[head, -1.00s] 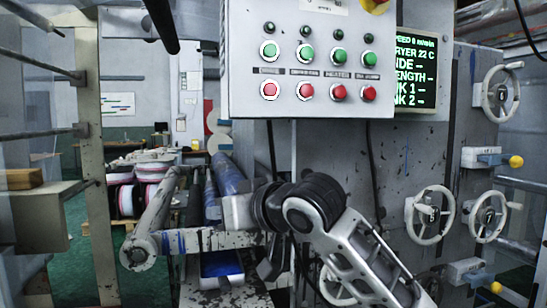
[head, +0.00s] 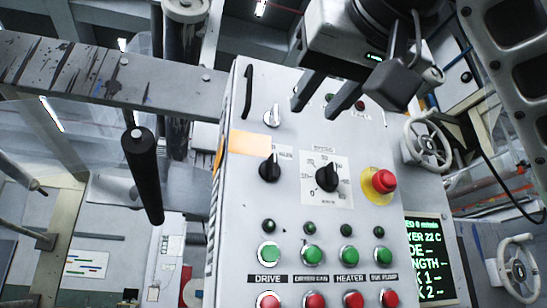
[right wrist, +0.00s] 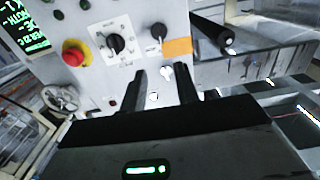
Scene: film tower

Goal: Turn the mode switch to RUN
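A grey control panel (head: 228,200) fills the middle of the head view. On it are a small black knob (head: 269,168) with a tiny unreadable label, a silver selector (head: 272,116) above it, and a larger black dial (head: 327,177) on a white scale plate. I cannot read which is the mode switch. My right gripper (head: 326,100) is open and empty in front of the panel's upper part, right of the silver selector. In the right wrist view, the black knob (right wrist: 157,32) and dial (right wrist: 116,44) lie beyond the open fingertips. My left gripper is out of view.
A red emergency button (head: 383,181) stands out right of the dial. Green buttons (head: 313,254) and red buttons sit below. A black handle (head: 248,91) is at the panel's upper left. Handwheels (head: 426,143) and a green-text display (head: 428,258) are at right.

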